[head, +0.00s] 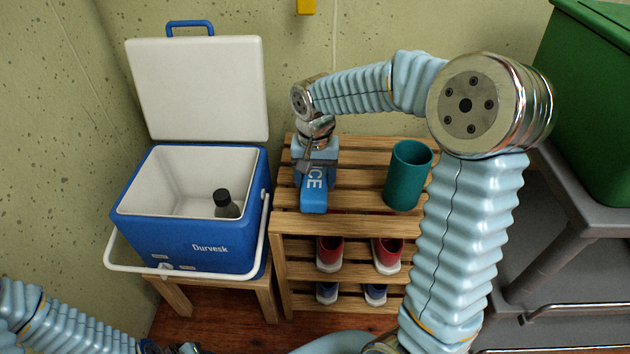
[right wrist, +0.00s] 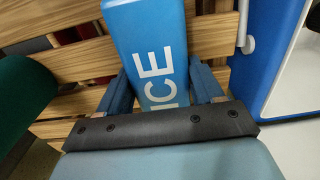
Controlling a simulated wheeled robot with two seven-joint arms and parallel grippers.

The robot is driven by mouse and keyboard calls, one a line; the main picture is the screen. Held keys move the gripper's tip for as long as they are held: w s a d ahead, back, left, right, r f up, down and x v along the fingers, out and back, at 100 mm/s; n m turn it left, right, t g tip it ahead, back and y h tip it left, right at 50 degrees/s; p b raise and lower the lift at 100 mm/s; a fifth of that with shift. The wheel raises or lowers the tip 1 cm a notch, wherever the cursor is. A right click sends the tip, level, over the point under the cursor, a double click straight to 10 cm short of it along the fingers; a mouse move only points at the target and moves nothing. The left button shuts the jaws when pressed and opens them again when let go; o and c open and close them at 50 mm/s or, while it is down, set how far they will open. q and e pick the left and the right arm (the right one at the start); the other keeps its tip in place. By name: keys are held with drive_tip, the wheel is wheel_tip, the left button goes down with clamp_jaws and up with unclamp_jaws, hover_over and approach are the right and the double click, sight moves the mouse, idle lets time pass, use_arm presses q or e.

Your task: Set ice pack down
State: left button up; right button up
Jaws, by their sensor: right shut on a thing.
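The blue ice pack (head: 314,195), with white "ICE" lettering, is at the left part of the slatted wooden rack's top (head: 350,222). My right gripper (head: 316,165) is shut on it from above and behind. In the right wrist view, the ice pack (right wrist: 148,35) sits between the two blue fingers of the gripper (right wrist: 163,88), with slats behind it. I cannot tell whether its underside touches the slats. My left gripper (head: 168,348) shows only in part at the bottom left edge, and its jaws are not clear.
A teal cup (head: 408,175) stands on the rack, right of the ice pack. An open blue cooler (head: 190,235) with a dark bottle (head: 226,204) inside stands on a wooden stool at left. Shoes (head: 330,252) fill lower shelves. A green bin (head: 595,100) is at right.

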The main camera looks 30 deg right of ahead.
sight(315, 175)
drive_tip(key=shift+f, duration=0.6)
drive_tip(key=shift+f, duration=0.2)
drive_tip(key=o, duration=1.3)
drive_tip(key=shift+r, duration=0.3)
wheel_tip(315, 175, up, 12)
drive_tip(key=p, duration=0.1)
drive_tip(key=shift+f, duration=0.1)
